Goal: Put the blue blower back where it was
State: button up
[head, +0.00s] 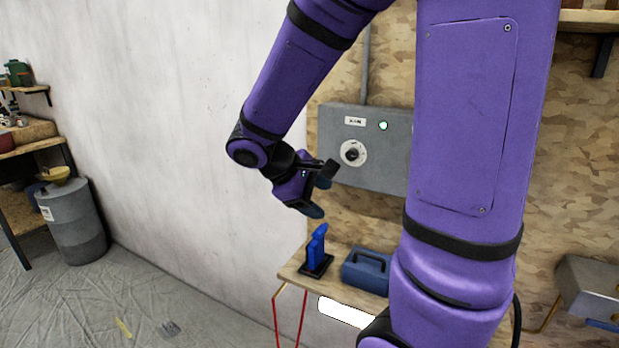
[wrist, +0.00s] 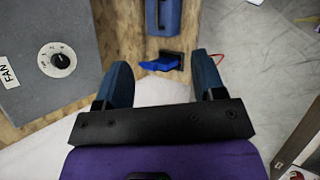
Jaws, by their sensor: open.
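The blue blower (head: 318,245) stands upright on a black base (head: 316,266) at the left end of a small wooden shelf or table (head: 291,274). In the wrist view the blower (wrist: 160,65) shows beyond my fingertips, with part of its black base (wrist: 172,57). My gripper (head: 322,190) is open and empty, above the blower and apart from it. In the wrist view its two dark blue fingers (wrist: 163,75) are spread wide, with nothing between them.
A blue case with a handle (head: 366,270) sits right of the blower. A grey FAN box (head: 372,172) with a dial and green light is on the wall near my gripper. A grey barrel (head: 72,225) and shelves stand far left. The sheeted floor (head: 60,300) has small litter.

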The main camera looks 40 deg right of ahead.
jog(key=s+a+r+m+t+y, duration=0.4)
jog(key=s+a+r+t+y, duration=0.4)
jog(key=s+a+r, duration=0.1)
jog(key=shift+s+a+r, duration=0.25)
jog(key=shift+a+r, duration=0.6)
jog(key=shift+a, duration=0.15)
dwell(0.4)
